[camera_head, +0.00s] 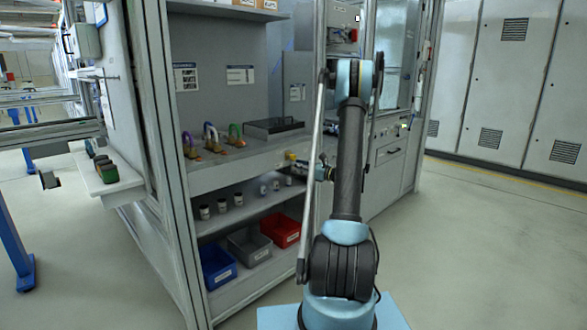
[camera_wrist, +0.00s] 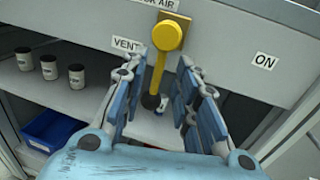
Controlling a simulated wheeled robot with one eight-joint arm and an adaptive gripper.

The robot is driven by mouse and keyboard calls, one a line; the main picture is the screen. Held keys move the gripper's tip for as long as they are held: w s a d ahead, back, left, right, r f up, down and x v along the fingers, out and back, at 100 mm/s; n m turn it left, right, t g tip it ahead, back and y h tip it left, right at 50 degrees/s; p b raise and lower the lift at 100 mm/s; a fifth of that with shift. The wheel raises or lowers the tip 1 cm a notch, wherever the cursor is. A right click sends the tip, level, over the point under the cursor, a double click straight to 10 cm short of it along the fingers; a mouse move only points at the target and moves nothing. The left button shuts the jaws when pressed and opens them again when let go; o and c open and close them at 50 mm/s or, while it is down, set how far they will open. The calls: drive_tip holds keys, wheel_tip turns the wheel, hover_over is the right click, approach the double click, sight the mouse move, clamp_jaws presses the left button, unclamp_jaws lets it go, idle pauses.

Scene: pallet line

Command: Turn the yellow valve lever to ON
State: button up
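The yellow valve lever (camera_wrist: 158,70) hangs down from its round yellow hub (camera_wrist: 168,37), leaning slightly left, with a dark knob (camera_wrist: 151,101) at its lower end. The VENT label (camera_wrist: 127,45) is left of the lever and the ON label (camera_wrist: 265,61) is well to the right. My gripper (camera_wrist: 162,63) is open, with blue fingers on both sides of the lever and visible gaps to it. Contact is not visible. In the head view, a small yellow part of the valve (camera_head: 290,156) shows at the bench front beside my gripper (camera_head: 303,164).
Several small labelled jars (camera_wrist: 48,68) stand on the shelf below. Blue (camera_head: 218,267), grey (camera_head: 249,247) and red (camera_head: 282,230) bins sit lower. Padlocks (camera_head: 211,137) and a dark tray (camera_head: 273,128) are on the bench top. A cabinet post (camera_head: 163,150) stands left. Floor at right is clear.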

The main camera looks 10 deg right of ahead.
drive_tip(key=shift+x, duration=1.75)
drive_tip(key=shift+c, duration=0.3)
clamp_jaws()
